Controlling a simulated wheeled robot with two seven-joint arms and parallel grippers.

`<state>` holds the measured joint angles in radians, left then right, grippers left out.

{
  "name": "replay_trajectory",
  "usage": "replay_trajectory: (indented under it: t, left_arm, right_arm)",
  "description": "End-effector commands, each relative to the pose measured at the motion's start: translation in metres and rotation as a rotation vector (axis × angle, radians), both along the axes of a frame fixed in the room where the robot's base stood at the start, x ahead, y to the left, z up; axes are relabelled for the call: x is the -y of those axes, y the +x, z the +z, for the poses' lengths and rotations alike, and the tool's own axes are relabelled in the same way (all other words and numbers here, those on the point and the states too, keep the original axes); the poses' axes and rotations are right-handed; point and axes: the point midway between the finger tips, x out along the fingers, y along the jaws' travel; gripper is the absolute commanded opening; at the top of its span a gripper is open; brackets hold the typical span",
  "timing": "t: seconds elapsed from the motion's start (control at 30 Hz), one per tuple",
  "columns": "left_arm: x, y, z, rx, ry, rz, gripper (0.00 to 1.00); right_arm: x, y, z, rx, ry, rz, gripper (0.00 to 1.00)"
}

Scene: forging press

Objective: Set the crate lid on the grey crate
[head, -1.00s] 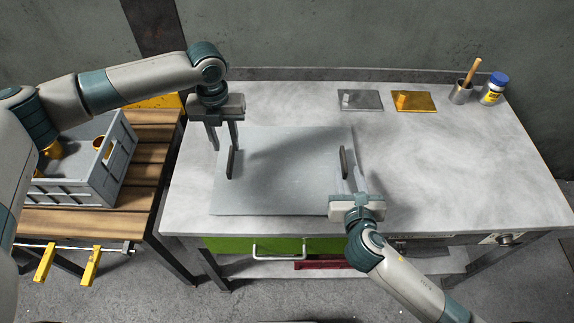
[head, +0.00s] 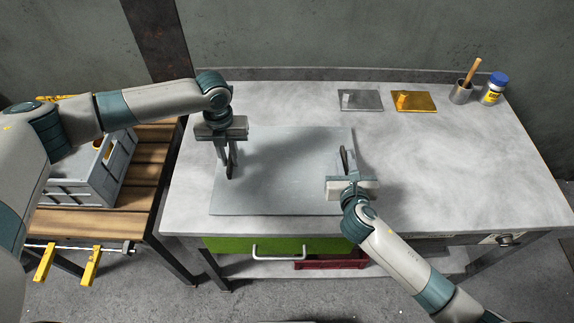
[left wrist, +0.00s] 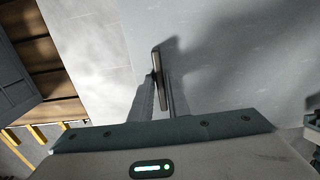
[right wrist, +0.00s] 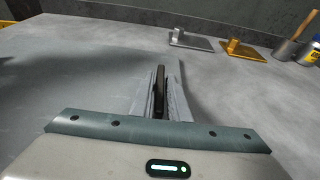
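The crate lid (head: 285,185) is a flat grey panel lying on the workbench, with two dark upright handles. My left gripper (head: 230,168) is at the lid's left handle, its fingers shut on it. The left wrist view shows this handle (left wrist: 158,72) between the fingers. My right gripper (head: 347,165) is shut on the right handle, which shows between its fingers in the right wrist view (right wrist: 159,88). The grey crate (head: 88,183) stands on the slatted wooden table at the left, partly hidden by my left arm. Something yellow shows inside it.
The workbench (head: 450,180) is clear on its right side. A silver plate (head: 360,100), a gold plate (head: 414,101), a cup with a wooden-handled tool (head: 461,92) and a blue-capped jar (head: 494,90) stand at the back. A gap separates the wooden table (head: 150,175) from the workbench.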

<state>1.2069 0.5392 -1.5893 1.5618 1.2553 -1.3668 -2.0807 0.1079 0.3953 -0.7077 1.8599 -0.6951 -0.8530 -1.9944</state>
Motion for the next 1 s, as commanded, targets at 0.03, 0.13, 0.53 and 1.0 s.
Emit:
replay_trajectory:
  t: [0.03, 0.13, 0.53, 1.0]
  left_arm:
    - [0.0, 0.0, 0.0, 0.0, 0.0, 0.0, 0.03]
    - [0.0, 0.0, 0.0, 0.0, 0.0, 0.0, 0.0]
    - [0.0, 0.0, 0.004, 0.0, 0.0, 0.001, 0.0]
    - [0.0, 0.0, 0.035, -0.001, 0.0, 0.001, 0.0]
  right_arm:
    - [0.0, 0.0, 0.0, 0.0, 0.0, 0.0, 0.03]
    - [0.0, 0.0, 0.0, 0.0, 0.0, 0.0, 0.0]
    - [0.001, 0.0, 0.004, 0.001, -0.001, -0.002, 0.0]
    - [0.001, 0.0, 0.035, 0.001, -0.001, -0.003, 0.0]
